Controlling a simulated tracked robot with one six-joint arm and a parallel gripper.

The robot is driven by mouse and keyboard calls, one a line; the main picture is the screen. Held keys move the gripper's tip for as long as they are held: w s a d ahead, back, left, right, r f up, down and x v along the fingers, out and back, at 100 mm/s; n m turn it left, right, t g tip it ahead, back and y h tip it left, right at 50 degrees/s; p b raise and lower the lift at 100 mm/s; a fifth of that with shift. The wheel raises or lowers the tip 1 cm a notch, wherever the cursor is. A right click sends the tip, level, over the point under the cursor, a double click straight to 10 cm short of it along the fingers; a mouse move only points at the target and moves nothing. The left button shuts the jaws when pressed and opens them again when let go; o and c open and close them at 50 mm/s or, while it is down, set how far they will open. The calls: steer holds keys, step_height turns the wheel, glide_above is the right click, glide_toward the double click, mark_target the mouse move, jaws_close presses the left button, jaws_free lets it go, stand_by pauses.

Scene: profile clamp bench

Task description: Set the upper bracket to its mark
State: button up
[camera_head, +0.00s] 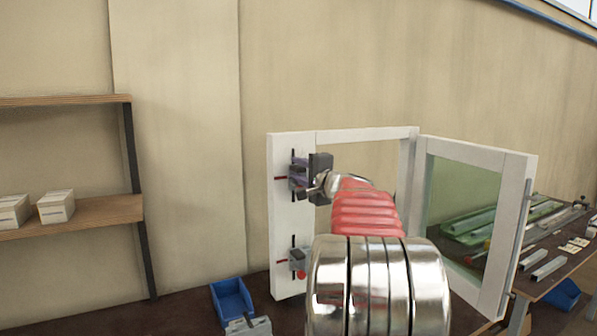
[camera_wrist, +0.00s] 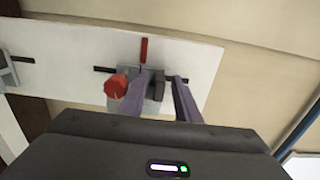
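The upper bracket (camera_wrist: 128,104) is a grey block with a red knob (camera_wrist: 116,86) and a dark jaw (camera_wrist: 157,88), on a black slot in the white frame. It also shows in the head view (camera_head: 297,171), partly hidden by my gripper (camera_head: 299,172). A red mark (camera_wrist: 144,49) lies beside the slot, roughly level with the bracket along it; exact alignment is unclear. In the wrist view, my gripper (camera_wrist: 163,76) has its two purple fingers apart. The dark jaw shows between them, near the left finger, with a gap to the right one.
The lower bracket (camera_head: 298,259) sits below on the same white post (camera_head: 281,215), with its own red mark (camera_head: 281,261). A glazed door (camera_head: 463,210) stands open at right. A blue bin (camera_head: 232,298) is on the bench. Shelves (camera_head: 80,214) stand at left.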

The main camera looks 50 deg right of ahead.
steer(key=shift+s, duration=0.15)
steer(key=v, duration=1.3)
steer(key=shift+s+a, duration=0.2)
steer(key=shift+s, duration=0.05)
steer(key=shift+f, duration=0.1)
steer(key=w+a+f+n+g+y, duration=0.2)
steer(key=a+f+n+y, duration=0.15)
steer(key=a, duration=0.75)
steer(key=w+a+f+n+g+y, duration=0.1)
steer(key=w+a+f+n+y, duration=0.25)
steer(key=a, duration=0.75)
steer(key=w+a+f+n+g+y, duration=0.25)
steer(key=a+f, duration=0.25)
steer(key=a, duration=0.6)
steer(key=s+a+f+n+g+h, duration=0.2)
steer(key=s+a+f+n+g, duration=0.3)
steer(key=s+a+f+n, duration=0.8)
steer(key=s+a+f, duration=0.2)
steer(key=s+a, duration=0.1)
steer(key=s, duration=0.3)
steer(key=shift+s+f+h, duration=0.2)
steer(key=shift+f+h, duration=0.15)
